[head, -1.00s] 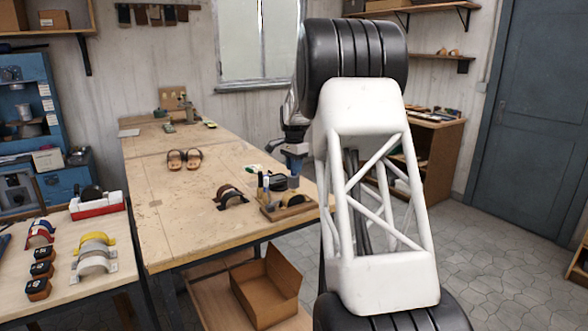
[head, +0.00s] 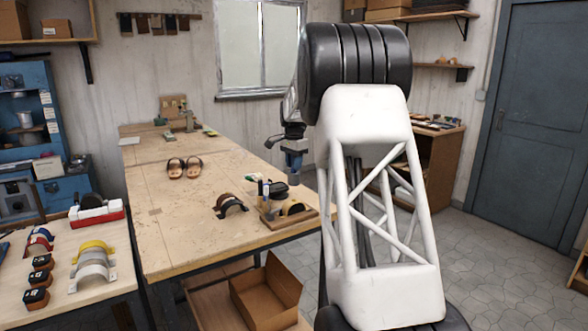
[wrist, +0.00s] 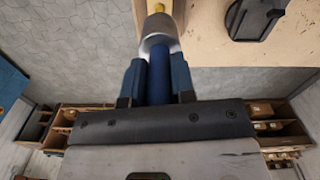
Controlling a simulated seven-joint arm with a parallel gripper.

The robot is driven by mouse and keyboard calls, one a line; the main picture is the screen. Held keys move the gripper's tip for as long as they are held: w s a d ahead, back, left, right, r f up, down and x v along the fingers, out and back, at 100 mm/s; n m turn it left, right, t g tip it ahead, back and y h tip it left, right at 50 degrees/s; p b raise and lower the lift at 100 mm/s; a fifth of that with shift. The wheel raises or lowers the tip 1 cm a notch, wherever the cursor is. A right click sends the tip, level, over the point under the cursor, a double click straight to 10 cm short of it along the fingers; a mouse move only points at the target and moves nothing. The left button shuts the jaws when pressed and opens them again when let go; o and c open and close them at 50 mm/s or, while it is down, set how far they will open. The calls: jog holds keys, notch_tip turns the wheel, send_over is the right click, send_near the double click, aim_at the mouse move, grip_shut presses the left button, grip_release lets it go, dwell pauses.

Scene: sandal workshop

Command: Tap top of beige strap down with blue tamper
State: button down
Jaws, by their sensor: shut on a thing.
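My gripper (head: 294,150) is shut on the blue tamper (wrist: 160,85); in the wrist view its metal collar and a small yellow part extend away from the fingers. In the head view the tamper (head: 294,168) hangs upright above a wooden board (head: 272,222) at the table's right edge, apart from it. On the board a small dark arched piece with a beige band (head: 297,208) seems to be the beige strap; it is too small to tell surely. In the wrist view the strap cannot be made out.
A dark container and small upright items (head: 267,191) stand on the board, left of the tamper. Sandals (head: 184,167) sit further back on the workbench (head: 165,222). An open cardboard box (head: 265,295) is below.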

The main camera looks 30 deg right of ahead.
jog(key=shift+r, duration=0.8)
